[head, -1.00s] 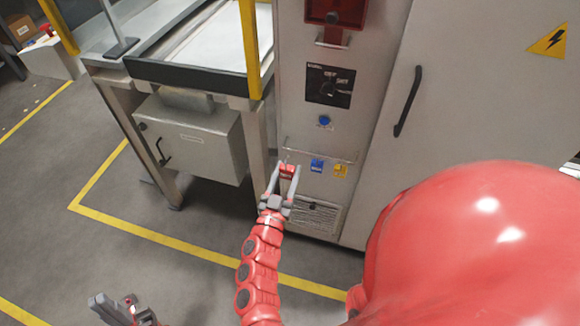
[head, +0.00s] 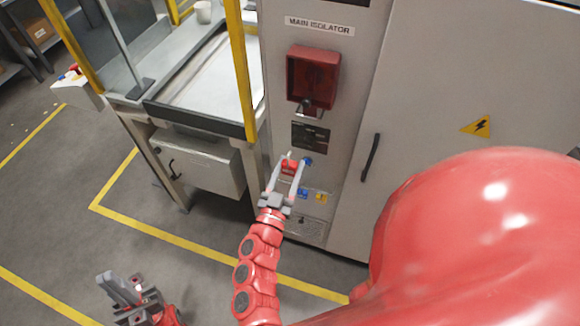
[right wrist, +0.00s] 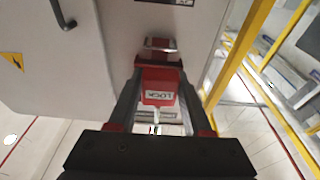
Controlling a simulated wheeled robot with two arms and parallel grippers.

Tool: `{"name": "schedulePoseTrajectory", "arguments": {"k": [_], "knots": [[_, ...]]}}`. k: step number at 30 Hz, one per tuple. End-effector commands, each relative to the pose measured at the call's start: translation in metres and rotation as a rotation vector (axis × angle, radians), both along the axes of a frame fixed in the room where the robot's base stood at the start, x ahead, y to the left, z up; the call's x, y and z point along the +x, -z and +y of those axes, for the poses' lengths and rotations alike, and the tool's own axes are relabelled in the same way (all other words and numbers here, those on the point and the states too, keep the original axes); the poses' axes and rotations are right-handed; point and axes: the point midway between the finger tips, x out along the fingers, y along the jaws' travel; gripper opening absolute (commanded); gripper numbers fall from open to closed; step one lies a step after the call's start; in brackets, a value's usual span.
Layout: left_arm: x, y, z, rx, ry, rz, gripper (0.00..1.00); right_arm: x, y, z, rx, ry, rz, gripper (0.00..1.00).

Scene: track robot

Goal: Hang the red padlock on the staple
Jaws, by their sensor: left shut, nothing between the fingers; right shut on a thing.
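My right gripper (head: 288,172) is shut on the red padlock (head: 289,166) and holds it up in front of the grey cabinet, below the red isolator box. In the right wrist view the padlock (right wrist: 158,86) sits between the fingers, its "LOCK" label upside down. A small metal part below the red isolator box (head: 313,76) looks like the staple (head: 305,107), up and right of the padlock and apart from it in the picture. My left gripper (head: 120,287) is shut and empty, low at the left, far from the cabinet.
The grey cabinet has a dark switch panel (head: 310,134), a blue button (head: 308,161) and blue (head: 303,194) and yellow (head: 321,198) tags or locks lower down. A yellow post (head: 242,70) and a bench stand left of it. The floor at left is clear.

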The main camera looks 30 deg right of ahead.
Motion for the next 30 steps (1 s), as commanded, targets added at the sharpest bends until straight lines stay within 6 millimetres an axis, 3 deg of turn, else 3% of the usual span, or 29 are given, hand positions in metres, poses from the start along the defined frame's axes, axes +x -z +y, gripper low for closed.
{"name": "schedulePoseTrajectory", "arguments": {"k": [30], "knots": [[0.0,0.051,0.0,0.0,0.0,0.0,0.0,0.055,0.003,-0.065,-0.001,0.003,-0.003,0.0]]}}
